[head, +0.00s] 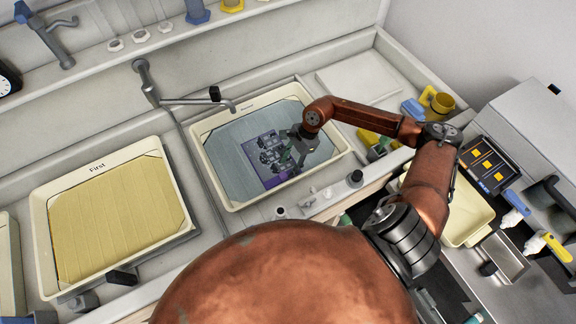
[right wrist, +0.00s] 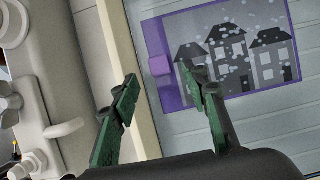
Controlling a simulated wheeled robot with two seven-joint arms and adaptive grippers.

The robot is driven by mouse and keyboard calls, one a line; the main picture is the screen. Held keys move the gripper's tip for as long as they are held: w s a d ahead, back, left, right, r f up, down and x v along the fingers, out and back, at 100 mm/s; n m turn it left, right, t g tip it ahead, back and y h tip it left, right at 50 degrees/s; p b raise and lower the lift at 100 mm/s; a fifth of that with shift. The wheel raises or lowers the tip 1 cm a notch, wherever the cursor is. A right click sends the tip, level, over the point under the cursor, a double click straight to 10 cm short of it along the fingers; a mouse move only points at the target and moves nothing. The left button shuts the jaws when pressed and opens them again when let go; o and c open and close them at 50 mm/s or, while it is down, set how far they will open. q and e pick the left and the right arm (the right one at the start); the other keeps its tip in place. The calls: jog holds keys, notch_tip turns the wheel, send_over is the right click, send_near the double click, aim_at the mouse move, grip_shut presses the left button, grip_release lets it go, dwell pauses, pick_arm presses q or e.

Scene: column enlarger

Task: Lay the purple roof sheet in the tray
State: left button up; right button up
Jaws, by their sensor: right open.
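The purple roof sheet (head: 254,152), with a dark picture of houses, lies flat in the middle tray (head: 222,201) on its grey-blue ribbed surface. In the right wrist view the purple sheet (right wrist: 173,99) shows its border, a small purple tab on its near edge and pale specks over the picture. My right gripper (head: 299,144) is over the sheet's right side and hides part of it. In the right wrist view its green fingers (right wrist: 159,78) are spread, with nothing between them that I can see held. My left gripper is out of view.
A tray labelled First (head: 40,197) with a yellow ribbed surface stands at the left. A grey tap (head: 190,99) reaches over the middle tray's back left. Taps line the sink's front edge. A cream tray (head: 466,212) and a dark panel (head: 488,165) are at the right.

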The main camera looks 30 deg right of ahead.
jog(key=shift+p+v, duration=0.35)
jog(key=shift+v, duration=0.75)
jog(key=v, duration=1.2)
jog(key=shift+r, duration=0.1)
